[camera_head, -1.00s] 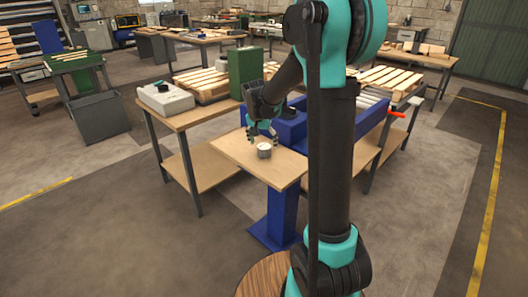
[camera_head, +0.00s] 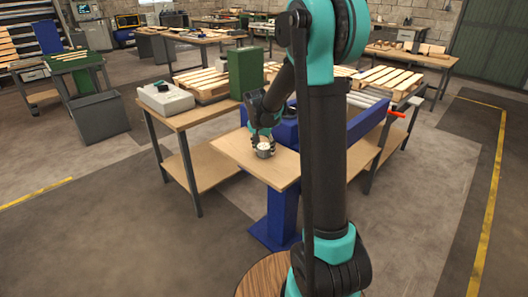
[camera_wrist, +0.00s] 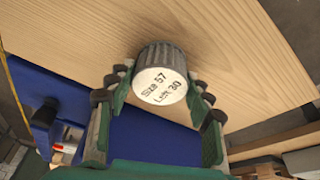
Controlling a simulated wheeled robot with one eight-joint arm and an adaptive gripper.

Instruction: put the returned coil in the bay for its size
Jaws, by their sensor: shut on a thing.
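The returned coil (camera_wrist: 161,77) is a short dark-grey ribbed cylinder with a white label on its end. The label reads "Size 57" and "Left 30" in the wrist view. The coil (camera_head: 264,150) stands on the light wooden tabletop (camera_head: 232,148). My gripper (camera_wrist: 162,103) is shut on the coil, with a finger on each side of it. In the head view my gripper (camera_head: 264,146) is low over the tabletop. No bay for a size can be made out.
A blue frame (camera_head: 352,138) runs behind the tabletop. A grey bin (camera_head: 100,118) stands further left.

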